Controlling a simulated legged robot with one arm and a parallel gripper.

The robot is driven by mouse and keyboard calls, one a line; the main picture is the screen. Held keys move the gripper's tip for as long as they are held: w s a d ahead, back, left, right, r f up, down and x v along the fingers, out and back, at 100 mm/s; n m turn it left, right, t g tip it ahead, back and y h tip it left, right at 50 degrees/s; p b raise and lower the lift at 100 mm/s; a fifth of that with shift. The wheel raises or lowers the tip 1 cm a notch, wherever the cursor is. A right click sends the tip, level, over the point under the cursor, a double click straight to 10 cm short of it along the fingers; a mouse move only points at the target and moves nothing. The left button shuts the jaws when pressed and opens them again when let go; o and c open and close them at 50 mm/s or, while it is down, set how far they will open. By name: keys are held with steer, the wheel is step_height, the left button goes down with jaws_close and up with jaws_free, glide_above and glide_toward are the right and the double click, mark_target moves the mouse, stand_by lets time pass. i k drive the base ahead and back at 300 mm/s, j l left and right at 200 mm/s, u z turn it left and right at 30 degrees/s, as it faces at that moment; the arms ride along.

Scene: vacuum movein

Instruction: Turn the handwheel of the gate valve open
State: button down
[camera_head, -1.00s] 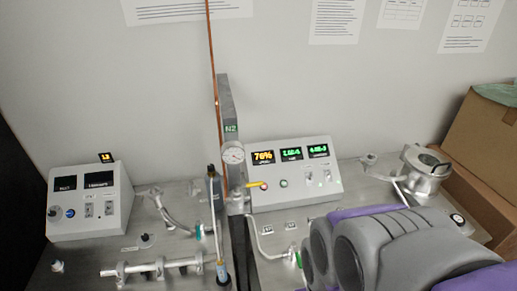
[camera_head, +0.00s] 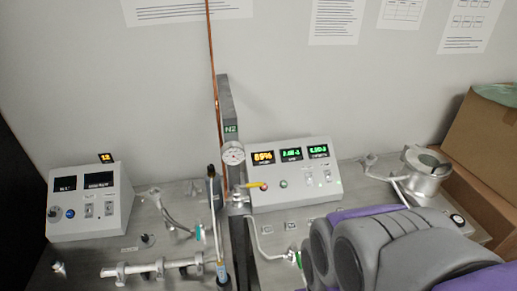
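I cannot make out a handwheel or identify the gate valve with certainty; my arm hides part of the bench at the lower right. My grey and purple arm links fill that corner, and the gripper is out of the picture. A metal vessel with a ring-shaped top (camera_head: 425,172) stands at the right, joined to a pipe on its left. The control box (camera_head: 295,180) in the middle has lit displays, the left one reading 89% in orange. Its red and green buttons show below.
A second control box (camera_head: 90,203) stands at the left, behind a horizontal metal tube (camera_head: 150,269). A round gauge (camera_head: 233,154) sits by an upright post marked N2 (camera_head: 231,128) and a copper pipe. A cardboard box (camera_head: 485,140) is at the right edge.

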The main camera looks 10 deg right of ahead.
mark_target(460, 221)
steer(key=z, duration=1.65)
